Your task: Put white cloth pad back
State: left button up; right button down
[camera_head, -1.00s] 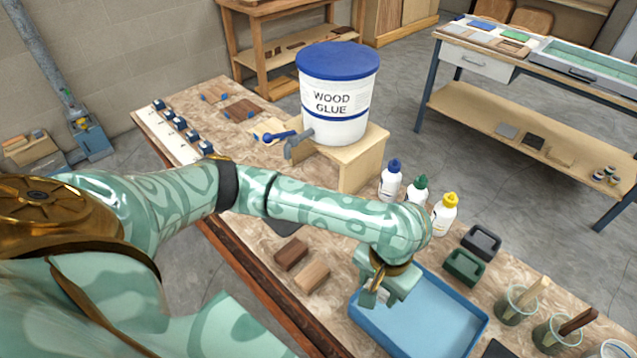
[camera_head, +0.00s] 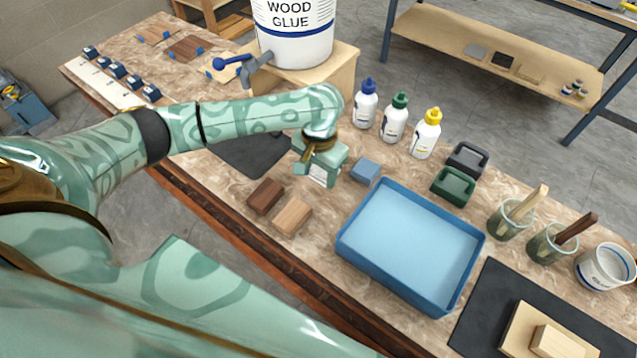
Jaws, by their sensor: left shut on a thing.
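My left gripper (camera_head: 318,182) is shut on a small whitish thing (camera_head: 318,173), which looks like the white cloth pad; the gripper hides much of it. The gripper is by the right end of a dark mat (camera_head: 250,152), left of a small blue block (camera_head: 366,170). Whether the held thing touches the table I cannot tell. The blue tray (camera_head: 408,240) is to the right of the gripper and looks empty. My right gripper is not in view.
Dark and light wood blocks (camera_head: 266,196) (camera_head: 292,216) lie in front of the gripper. Several items stand behind and right: glue bottles (camera_head: 393,124), a green caddy (camera_head: 453,187), brush cups (camera_head: 510,220). The glue bucket (camera_head: 293,35) stands on a wooden stand (camera_head: 335,68).

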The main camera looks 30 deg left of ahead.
aim_at(317, 187)
pick_arm(q)
jog(key=shift+w+a+f, duration=0.25)
jog(key=shift+a+f, duration=0.05)
jog(key=shift+f, duration=0.25)
jog(key=f+b, duration=0.1)
jog(key=f, duration=0.1)
jog(key=f+b, duration=0.1)
jog(key=b, duration=0.1)
jog(key=shift+w+a+f, duration=0.1)
jog(key=shift+a+f, duration=0.1)
jog(key=shift+f, duration=0.2)
jog(key=shift+r, duration=0.25)
jog(key=shift+f, duration=0.1)
jog(key=o, duration=0.9)
